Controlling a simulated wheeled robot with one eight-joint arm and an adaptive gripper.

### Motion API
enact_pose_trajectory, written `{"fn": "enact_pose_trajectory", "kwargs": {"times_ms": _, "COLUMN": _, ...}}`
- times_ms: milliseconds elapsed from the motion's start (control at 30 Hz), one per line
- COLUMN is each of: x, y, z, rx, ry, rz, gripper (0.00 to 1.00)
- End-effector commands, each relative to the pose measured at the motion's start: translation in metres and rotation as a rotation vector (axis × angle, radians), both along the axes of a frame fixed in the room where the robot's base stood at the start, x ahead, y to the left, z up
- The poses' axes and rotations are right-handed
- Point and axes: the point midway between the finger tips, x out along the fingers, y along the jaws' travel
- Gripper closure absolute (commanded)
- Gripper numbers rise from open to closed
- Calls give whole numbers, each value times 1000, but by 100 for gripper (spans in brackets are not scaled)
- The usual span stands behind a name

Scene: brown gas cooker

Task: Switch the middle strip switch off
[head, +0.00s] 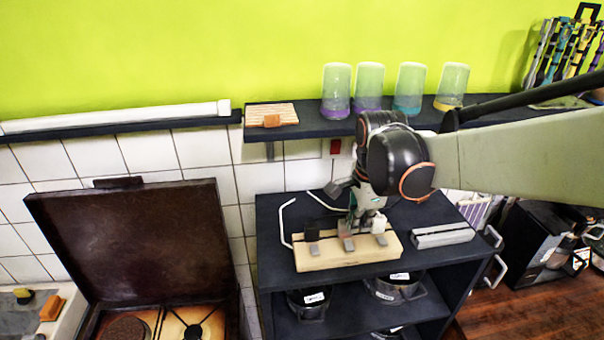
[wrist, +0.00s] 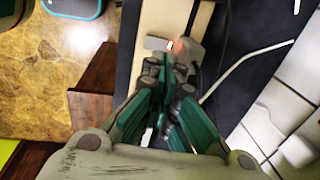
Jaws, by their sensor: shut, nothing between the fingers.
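The power strip (head: 325,256) is a cream block lying on the top of a dark shelf unit. It carries a left switch (head: 312,240), a middle switch (head: 347,243) and a right switch (head: 380,232), each on a grey plate. My gripper (head: 366,222) points down over the strip, close to the middle and right switches, and partly covers them. In the wrist view the cream strip (wrist: 168,22) runs upward. The shut green-fingered gripper (wrist: 172,62) is right at a grey switch plate (wrist: 185,50) with an orange-lit spot. Whether the tips touch the switch cannot be told.
A grey bar (head: 443,238) lies right of the strip. A wall shelf (head: 310,122) with several cups (head: 369,84) is above. The cooker's raised brown lid (head: 135,240) stands left; a coffee machine (head: 540,240) is right.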

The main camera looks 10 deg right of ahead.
Motion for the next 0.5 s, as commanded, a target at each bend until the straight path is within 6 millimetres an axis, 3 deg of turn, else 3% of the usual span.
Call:
{"fn": "enact_pose_trajectory", "kwargs": {"times_ms": 200, "x": 5, "y": 0, "z": -30, "rx": 0, "ry": 0, "rz": 0, "gripper": 100}}
{"fn": "enact_pose_trajectory", "kwargs": {"times_ms": 500, "x": 7, "y": 0, "z": -45, "rx": 0, "ry": 0, "rz": 0, "gripper": 100}}
